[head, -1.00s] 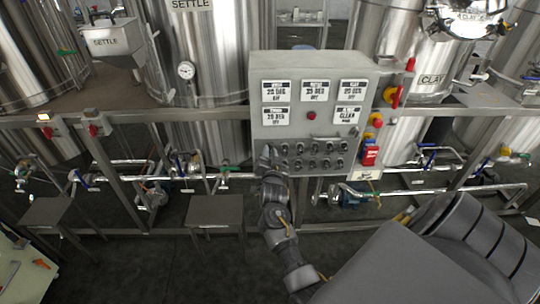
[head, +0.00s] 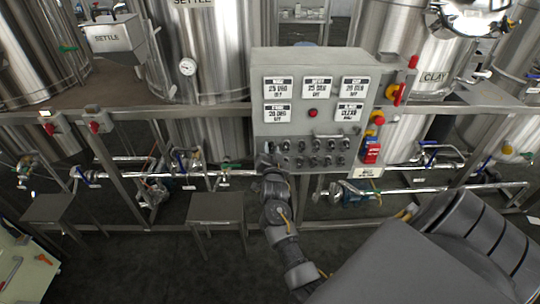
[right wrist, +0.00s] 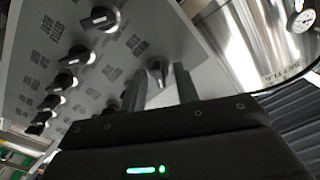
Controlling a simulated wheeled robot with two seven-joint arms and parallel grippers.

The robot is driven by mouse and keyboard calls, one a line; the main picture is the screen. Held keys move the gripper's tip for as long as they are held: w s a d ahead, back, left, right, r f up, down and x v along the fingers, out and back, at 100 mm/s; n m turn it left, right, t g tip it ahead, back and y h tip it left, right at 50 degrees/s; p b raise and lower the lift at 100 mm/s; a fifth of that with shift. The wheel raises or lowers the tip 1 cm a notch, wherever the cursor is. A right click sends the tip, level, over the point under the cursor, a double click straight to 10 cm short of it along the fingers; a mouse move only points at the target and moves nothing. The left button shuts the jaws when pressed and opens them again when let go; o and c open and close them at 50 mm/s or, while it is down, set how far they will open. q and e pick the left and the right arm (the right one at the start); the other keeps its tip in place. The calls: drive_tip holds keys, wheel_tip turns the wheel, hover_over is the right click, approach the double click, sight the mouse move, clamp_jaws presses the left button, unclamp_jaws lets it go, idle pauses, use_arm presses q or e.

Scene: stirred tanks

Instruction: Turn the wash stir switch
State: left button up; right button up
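The grey control box (head: 331,92) carries rows of small black rotary switches (head: 315,146) below its display labels. My right gripper (head: 264,160) is at the box's lower left corner and covers the leftmost switches in the head view. In the right wrist view its two fingers (right wrist: 160,86) are open, with a gap between them. One black switch knob (right wrist: 158,72) shows in line with that gap, close to the fingertips. I cannot tell whether the fingers touch it. The lettering by the switches is too blurred to tell which is wash stir. My left gripper is out of view.
Several other knobs (right wrist: 100,19) stand out from the panel near the gripper. Steel tanks (head: 208,60) stand behind the rail (head: 200,112).

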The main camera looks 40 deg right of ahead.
drive_tip(key=n+p, duration=0.1)
drive_tip(key=n, duration=0.2)
drive_tip(key=shift+r, duration=0.2)
drive_tip(key=n+p, duration=0.1)
drive_tip(key=n, duration=0.2)
drive_tip(key=shift+n+p, duration=0.3)
drive_tip(key=shift+p, duration=0.05)
drive_tip(key=n+p, duration=0.1)
drive_tip(key=n, duration=0.3)
drive_tip(key=shift+f+n, duration=0.1)
drive_tip(key=shift+n, duration=0.7)
drive_tip(key=b+v, duration=0.3)
drive_tip(key=v, duration=0.8)
drive_tip(key=s+a+f+n+g+y+b, duration=0.1)
drive_tip(key=s+a+f+y, duration=0.1)
drive_tip(key=f, duration=0.9)
drive_tip(key=s+a+f+n+g+y+b, duration=0.1)
drive_tip(key=s+a+f+y, duration=0.1)
drive_tip(key=f, duration=1)
drive_tip(key=s+a+f+n+g+y+b, duration=0.1)
drive_tip(key=s+a+f+n+y, duration=0.1)
drive_tip(key=f, duration=0.9)
drive_tip(key=shift+s+a+f+g+y+b, duration=0.25)
drive_tip(key=shift+s+a+g+y+b, duration=0.25)
drive_tip(key=shift+a, duration=0.7)
